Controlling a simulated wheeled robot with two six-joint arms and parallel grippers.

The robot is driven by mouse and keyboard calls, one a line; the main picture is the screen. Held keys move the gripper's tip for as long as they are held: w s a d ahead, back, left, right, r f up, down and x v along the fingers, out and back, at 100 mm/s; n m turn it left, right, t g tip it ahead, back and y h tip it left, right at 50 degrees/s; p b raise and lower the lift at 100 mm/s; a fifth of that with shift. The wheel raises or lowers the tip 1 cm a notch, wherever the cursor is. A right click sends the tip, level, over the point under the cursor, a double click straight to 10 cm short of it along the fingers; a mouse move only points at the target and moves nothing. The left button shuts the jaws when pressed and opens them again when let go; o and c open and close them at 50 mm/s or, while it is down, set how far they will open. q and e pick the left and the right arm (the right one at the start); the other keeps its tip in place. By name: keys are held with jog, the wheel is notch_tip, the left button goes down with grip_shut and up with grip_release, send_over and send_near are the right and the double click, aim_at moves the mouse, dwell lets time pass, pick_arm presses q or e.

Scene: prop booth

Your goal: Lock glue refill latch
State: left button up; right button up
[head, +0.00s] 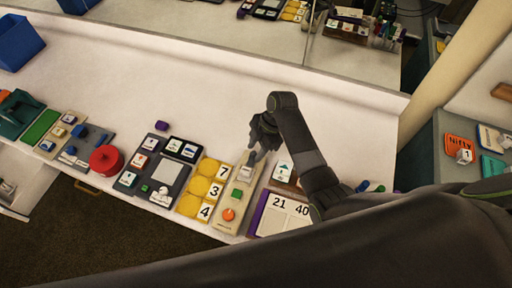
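A beige panel (225,213) lies near the front edge of the white counter. My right gripper (256,146) is above the panel's far end, pointing down close to the grey part. Whether it touches that part is unclear. Its fingers are dark and small, and their gap does not show. My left gripper is not in view.
Left of the panel are yellow discs with number cards (214,190), a grey board (165,172) and a red round pot (106,160). A purple-edged number board (284,213) lies to its right. The counter behind is mostly clear, up to a mirror-like back panel.

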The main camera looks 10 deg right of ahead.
jog(key=shift+f, duration=0.15)
grip_shut()
dwell(0.4)
